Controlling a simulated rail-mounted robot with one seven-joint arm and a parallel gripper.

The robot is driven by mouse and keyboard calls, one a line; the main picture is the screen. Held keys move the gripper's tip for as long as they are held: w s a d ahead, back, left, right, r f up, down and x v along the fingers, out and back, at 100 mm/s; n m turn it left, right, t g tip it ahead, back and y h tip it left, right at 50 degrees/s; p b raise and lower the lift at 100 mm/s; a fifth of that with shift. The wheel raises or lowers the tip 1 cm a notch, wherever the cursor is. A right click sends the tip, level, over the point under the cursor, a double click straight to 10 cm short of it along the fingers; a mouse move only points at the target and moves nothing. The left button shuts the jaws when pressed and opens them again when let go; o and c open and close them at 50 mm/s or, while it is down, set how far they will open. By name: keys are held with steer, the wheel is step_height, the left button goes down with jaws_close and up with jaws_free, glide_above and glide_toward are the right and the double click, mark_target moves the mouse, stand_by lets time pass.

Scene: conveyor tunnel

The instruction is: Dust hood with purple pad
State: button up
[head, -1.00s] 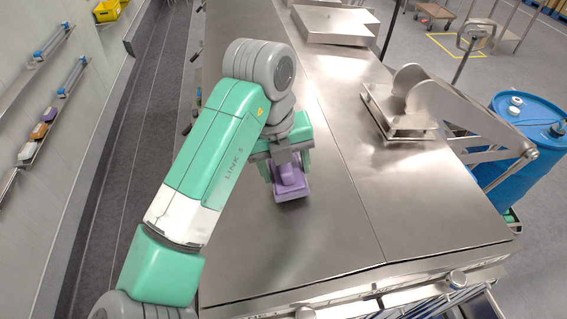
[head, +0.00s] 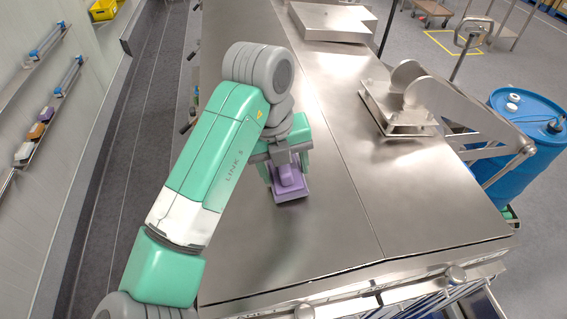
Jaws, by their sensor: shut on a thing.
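The hood (head: 250,235) is a broad, shiny steel surface that runs away from me, with a seam along its length. My gripper (head: 283,165) is over the left part of the hood, pointing down. It is shut on the purple pad (head: 290,187), gripping the raised block on its top. The pad's flat base lies at the steel surface and appears to touch it. The gripper and wrist hide the far side of the pad.
A raised steel box (head: 335,22) stands at the hood's far end. A steel plate with a hinged arm (head: 398,115) stands on the right. A blue drum (head: 525,135) is beyond the right edge. Wall shelves (head: 35,135) hold small coloured blocks on the left. The near hood is clear.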

steer(key=shift+f, duration=0.45)
steer(key=shift+w+r, duration=0.1)
steer(key=shift+w+r, duration=0.1)
steer(key=shift+w, duration=0.25)
steer(key=shift+w+a+r+p, duration=0.1)
steer(key=shift+w+a+p, duration=0.05)
steer(key=shift+w+p, duration=0.4)
steer(key=shift+w+a+p, duration=0.1)
steer(key=shift+w+p, duration=0.25)
steer(key=shift+w, duration=0.35)
steer(key=shift+w+a, duration=0.1)
steer(key=shift+w, duration=0.2)
steer(key=shift+f+p, duration=0.2)
steer(key=shift+p, duration=0.1)
